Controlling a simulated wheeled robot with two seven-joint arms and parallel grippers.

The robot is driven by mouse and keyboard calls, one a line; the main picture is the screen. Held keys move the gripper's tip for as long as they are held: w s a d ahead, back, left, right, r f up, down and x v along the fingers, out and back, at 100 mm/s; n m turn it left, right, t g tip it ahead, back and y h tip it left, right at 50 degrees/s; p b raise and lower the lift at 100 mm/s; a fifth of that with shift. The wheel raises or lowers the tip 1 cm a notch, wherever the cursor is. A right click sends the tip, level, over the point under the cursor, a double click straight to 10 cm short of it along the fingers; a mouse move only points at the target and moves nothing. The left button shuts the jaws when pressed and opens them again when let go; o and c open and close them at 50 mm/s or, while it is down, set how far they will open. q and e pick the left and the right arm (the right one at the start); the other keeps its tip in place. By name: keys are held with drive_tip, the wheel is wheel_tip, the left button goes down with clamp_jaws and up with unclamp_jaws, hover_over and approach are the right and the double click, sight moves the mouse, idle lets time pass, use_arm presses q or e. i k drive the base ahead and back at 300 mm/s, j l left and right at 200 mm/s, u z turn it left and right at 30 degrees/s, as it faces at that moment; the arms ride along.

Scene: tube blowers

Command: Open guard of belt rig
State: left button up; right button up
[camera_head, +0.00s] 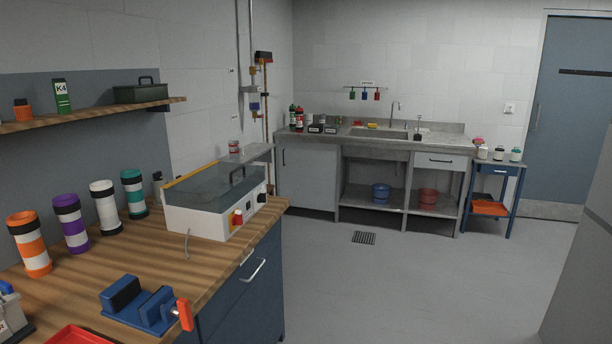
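A white box-shaped machine (196,222), which looks like the belt rig, stands on the wooden bench at its far right end. A clear cover (212,188) with a dark handle (246,172) lies over its top and looks closed. A yellow strip (196,174) runs along the cover's back edge. A red knob on a yellow plate (237,217) and a dark knob (262,197) sit on its front panel. What is under the cover is too dim to tell. Neither of my grippers is in view.
Several banded cylinders (69,222) stand left of the machine. A blue vise-like block (139,305) with a red-orange handle (185,314) lies on the bench in front. A thin hook-shaped piece (187,243) is beside the machine. Open floor (400,285) lies right of the bench.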

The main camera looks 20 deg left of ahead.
sight(216, 178)
drive_tip(key=i+l+u, duration=0.1)
drive_tip(key=i+u, duration=0.3)
drive_tip(key=i, duration=0.15)
drive_tip(key=i+l+u, duration=0.25)
drive_tip(key=i+u, duration=0.15)
drive_tip(key=i+l+u, duration=0.35)
drive_tip(key=i+l, duration=0.15)
drive_tip(key=i+j, duration=0.05)
drive_tip(key=i, duration=0.05)
